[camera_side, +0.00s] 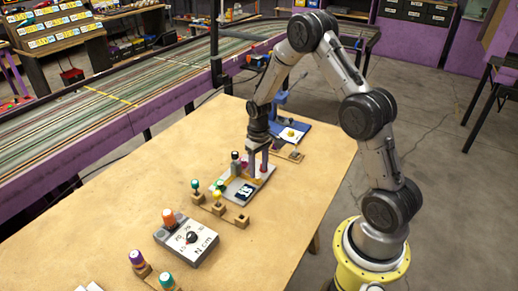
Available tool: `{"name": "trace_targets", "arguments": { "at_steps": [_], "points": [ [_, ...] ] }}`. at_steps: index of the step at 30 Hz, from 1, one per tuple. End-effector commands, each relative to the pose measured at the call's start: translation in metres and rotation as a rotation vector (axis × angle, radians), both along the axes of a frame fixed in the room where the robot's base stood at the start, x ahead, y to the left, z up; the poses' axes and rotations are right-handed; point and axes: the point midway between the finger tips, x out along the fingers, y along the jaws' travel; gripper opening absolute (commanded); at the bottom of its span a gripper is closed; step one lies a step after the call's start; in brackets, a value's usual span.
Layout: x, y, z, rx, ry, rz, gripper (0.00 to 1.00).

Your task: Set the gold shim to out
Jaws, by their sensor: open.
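My gripper (257,170) points down with purple fingers over the far end of a light grey fixture (258,184) on the table. It is open. A thin gold-yellow piece (237,179), which looks like the gold shim, lies on that fixture, left of and close to my fingers. Its exact seat in the track is too small to tell. A dark-capped post (235,157) stands beside it. A black-and-white label (243,192) is at the near end of the fixture. I cannot tell whether a finger touches anything.
A wooden strip (222,208) with green- and yellow-topped pegs lies just nearer. A grey box (187,239) with a dial and orange knob is further front-left. Behind my gripper are a blue base (300,127) and another wooden block (288,152). The right part of the tabletop (300,195) is clear.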

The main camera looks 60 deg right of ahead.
Motion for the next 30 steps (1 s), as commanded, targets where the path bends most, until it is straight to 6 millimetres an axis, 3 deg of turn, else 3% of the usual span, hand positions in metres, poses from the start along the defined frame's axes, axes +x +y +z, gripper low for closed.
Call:
{"name": "trace_targets", "arguments": {
  "at_steps": [9,15,21,30],
  "points": [
    [0.001,-0.001,0.071,-0.003,-0.006,0.0,0.55],
    [0.0,-0.001,0.099,0.0,-0.001,0.0,0.55],
    [0.0,0.0,0.109,0.0,0.0,0.0,0.55],
    [0.0,0.001,0.109,0.0,0.001,0.002,0.55]
  ]
}}
